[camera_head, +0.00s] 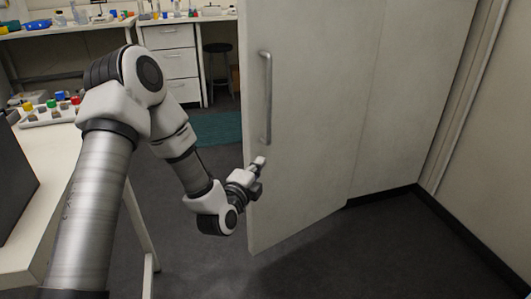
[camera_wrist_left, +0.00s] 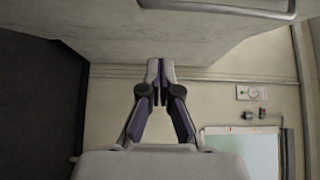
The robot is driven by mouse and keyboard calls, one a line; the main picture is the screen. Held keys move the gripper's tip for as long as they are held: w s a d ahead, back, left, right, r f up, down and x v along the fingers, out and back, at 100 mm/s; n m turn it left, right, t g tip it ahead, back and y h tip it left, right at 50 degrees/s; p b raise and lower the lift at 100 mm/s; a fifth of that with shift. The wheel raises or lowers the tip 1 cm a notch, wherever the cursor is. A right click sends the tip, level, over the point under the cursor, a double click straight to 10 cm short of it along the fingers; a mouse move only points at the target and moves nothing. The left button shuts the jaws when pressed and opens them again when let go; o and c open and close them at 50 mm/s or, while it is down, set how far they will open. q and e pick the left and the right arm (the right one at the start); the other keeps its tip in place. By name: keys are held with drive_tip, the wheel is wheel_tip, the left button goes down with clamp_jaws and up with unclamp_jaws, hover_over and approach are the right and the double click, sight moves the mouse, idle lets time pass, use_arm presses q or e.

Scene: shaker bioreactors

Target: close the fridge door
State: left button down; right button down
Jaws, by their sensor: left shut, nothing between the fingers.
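The fridge door (camera_head: 305,130) is a tall, pale grey panel standing open in the head view, with its lower edge angled out over the dark floor. Its long vertical metal handle (camera_head: 266,98) is near its left edge. My left gripper (camera_head: 260,163) is shut and empty, in front of the door's left edge just below the handle; I cannot tell whether it touches the door. In the left wrist view the shut fingertips (camera_wrist_left: 160,68) are close to the pale door panel (camera_wrist_left: 150,35), and the handle (camera_wrist_left: 245,8) crosses the top. My right gripper is not in view.
A white table (camera_head: 40,160) with a rack of colored-cap bottles (camera_head: 50,108) stands at the left. Behind are a lab bench, a drawer unit (camera_head: 172,60) and a stool (camera_head: 218,60). Pale panels and a wall (camera_head: 495,170) bound the right. Dark floor (camera_head: 370,260) is free in front.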

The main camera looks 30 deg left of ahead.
use_arm(q)
drive_tip(key=b, duration=0.2)
approach(268, 140)
drive_tip(key=w+d+r, duration=0.1)
drive_tip(key=w+d, duration=0.2)
drive_tip(key=w, duration=0.3)
drive_tip(key=shift+w+a+r+b, duration=0.1)
drive_tip(key=shift+w+a+b, duration=0.25)
drive_tip(key=shift+a, duration=0.45)
drive_tip(key=shift+w+a+r+b, duration=0.15)
drive_tip(key=shift+w+a, duration=0.25)
drive_tip(key=shift+a, duration=0.4)
